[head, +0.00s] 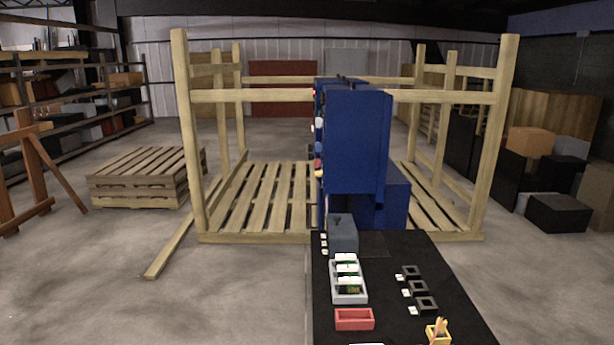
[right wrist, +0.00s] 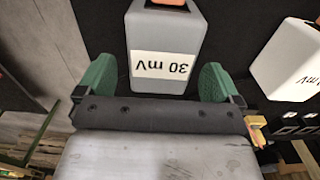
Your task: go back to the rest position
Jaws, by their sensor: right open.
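My right gripper (right wrist: 155,82) shows in the right wrist view with two green fingers spread wide apart. A grey block (right wrist: 168,88) with a white label reading "30 mV", upside down in the picture, appears in the gap between the fingers. There is space on both sides of it and the fingers do not appear to touch it. I cannot tell how far it is from the fingertips. Neither gripper shows in the head view, and my left gripper is in no view.
In the head view a black table (head: 384,327) holds a grey tray (head: 349,297) with green boards, a red tray (head: 354,319), several black sockets (head: 415,289) and a yellow holder (head: 437,334). A blue machine (head: 357,140) stands behind. A white labelled block (right wrist: 290,60) is right of my right gripper.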

